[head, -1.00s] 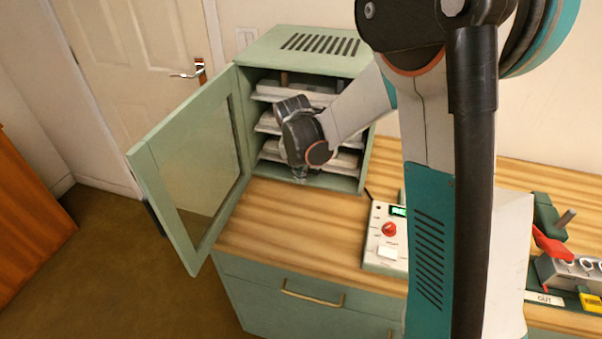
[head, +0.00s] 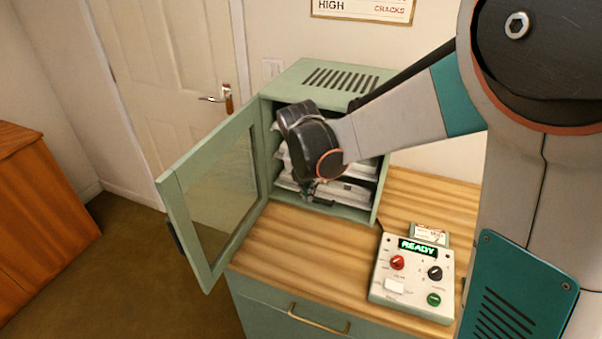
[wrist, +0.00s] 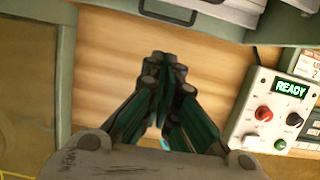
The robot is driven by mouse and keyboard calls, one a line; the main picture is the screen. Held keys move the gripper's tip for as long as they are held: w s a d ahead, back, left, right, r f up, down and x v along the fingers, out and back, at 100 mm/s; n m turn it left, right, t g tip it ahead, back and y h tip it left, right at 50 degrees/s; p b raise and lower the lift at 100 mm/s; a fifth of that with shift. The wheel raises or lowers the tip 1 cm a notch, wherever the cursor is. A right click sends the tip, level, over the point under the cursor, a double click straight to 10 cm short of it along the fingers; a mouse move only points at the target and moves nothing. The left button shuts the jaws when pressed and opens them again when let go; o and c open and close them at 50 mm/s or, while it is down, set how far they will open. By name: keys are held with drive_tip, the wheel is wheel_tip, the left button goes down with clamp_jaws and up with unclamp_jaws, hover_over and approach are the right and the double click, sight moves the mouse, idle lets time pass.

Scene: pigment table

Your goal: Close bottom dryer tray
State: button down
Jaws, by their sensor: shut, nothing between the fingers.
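The green dryer cabinet (head: 345,79) stands on the counter with its glazed door (head: 215,195) swung open to the left. Several pale trays are stacked inside. The bottom tray (head: 352,192) shows low in the opening, partly hidden by my wrist and gripper; I cannot tell how far it sticks out. My gripper (head: 309,192) is in front of the lower trays, pointing down. In the wrist view my gripper (wrist: 168,60) has its fingertips together with nothing between them, over the wooden counter. A dark handle (wrist: 167,14) lies beyond the fingertips, apart from them.
A control box (head: 412,277) reading READY stands on the counter (head: 310,240) right of the dryer. A small card holder (head: 430,234) is behind it. The open door edge bounds the space on the left. The counter in front of the dryer is clear.

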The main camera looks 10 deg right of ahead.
drive_tip(key=s+d+r+m+t, duration=0.2)
drive_tip(key=s+r+m, duration=0.3)
drive_tip(key=s+m, duration=0.6)
drive_tip(key=s+d+r+m+t+y, duration=0.1)
drive_tip(key=s+r+m, duration=0.4)
drive_tip(key=s+m, duration=0.5)
drive_tip(key=m+t, duration=0.1)
drive_tip(key=m, duration=0.5)
drive_tip(key=shift+s+d+y, duration=0.3)
drive_tip(key=shift+s+d, duration=0.05)
drive_tip(key=c, duration=2.3)
unclamp_jaws()
drive_tip(key=shift+s+m, duration=0.55)
drive_tip(key=shift+m, duration=0.45)
drive_tip(key=shift+o, duration=1.4)
drive_tip(key=shift+s, duration=0.1)
